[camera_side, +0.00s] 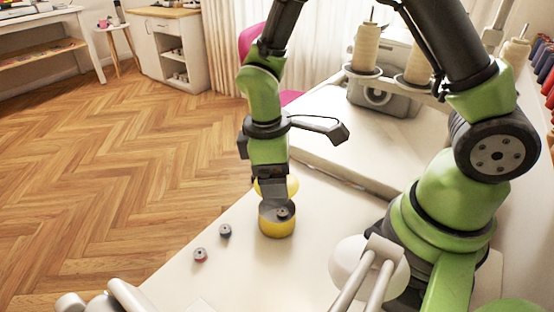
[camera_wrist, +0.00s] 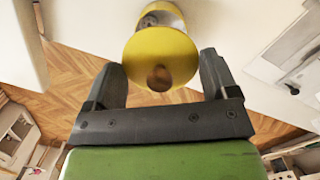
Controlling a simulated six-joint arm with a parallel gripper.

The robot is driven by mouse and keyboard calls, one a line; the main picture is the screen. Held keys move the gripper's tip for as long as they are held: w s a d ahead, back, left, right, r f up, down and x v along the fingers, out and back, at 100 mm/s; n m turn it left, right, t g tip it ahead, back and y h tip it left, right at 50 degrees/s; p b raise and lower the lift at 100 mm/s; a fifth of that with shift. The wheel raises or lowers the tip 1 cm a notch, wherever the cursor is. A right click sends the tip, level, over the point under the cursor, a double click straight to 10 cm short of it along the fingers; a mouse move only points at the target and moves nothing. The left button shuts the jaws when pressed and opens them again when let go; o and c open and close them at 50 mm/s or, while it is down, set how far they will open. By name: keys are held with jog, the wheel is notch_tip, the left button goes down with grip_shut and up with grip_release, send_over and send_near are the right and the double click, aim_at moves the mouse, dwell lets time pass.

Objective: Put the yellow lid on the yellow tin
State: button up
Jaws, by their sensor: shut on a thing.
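The yellow tin (camera_side: 277,226) stands upright and open on the white table in the side view, with a small dark bobbin (camera_side: 282,213) inside. My gripper (camera_side: 270,194) is just above the tin and is shut on the yellow lid (camera_side: 291,185), partly hidden behind the fingers. In the wrist view the round lid (camera_wrist: 145,48) with its brown knob (camera_wrist: 159,77) shows between the two fingers of my gripper (camera_wrist: 160,65). The tin (camera_wrist: 163,7) shows partly behind the lid, so the two are not lined up in that view. I cannot tell whether they touch.
Two small bobbins, one dark (camera_side: 225,231) and one reddish (camera_side: 200,255), lie on the table left of the tin. A raised white surface (camera_side: 340,155) and a grey machine (camera_side: 385,95) with thread cones (camera_side: 367,46) stand behind.

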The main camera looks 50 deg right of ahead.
jog(key=shift+f, duration=2.4)
jog(key=shift+f, duration=0.6)
jog(key=o, duration=0.6)
jog(key=shift+w+a+r, duration=0.1)
jog(key=shift+w+r, duration=0.1)
jog(key=shift+r, duration=1.6)
jog(key=shift+w+a+r, duration=0.1)
jog(key=shift+w+r, duration=0.05)
jog(key=shift+r, duration=1.7)
jog(key=shift+w+a+r, duration=0.1)
jog(key=shift+w+r, duration=0.1)
jog(key=shift+r, duration=1.6)
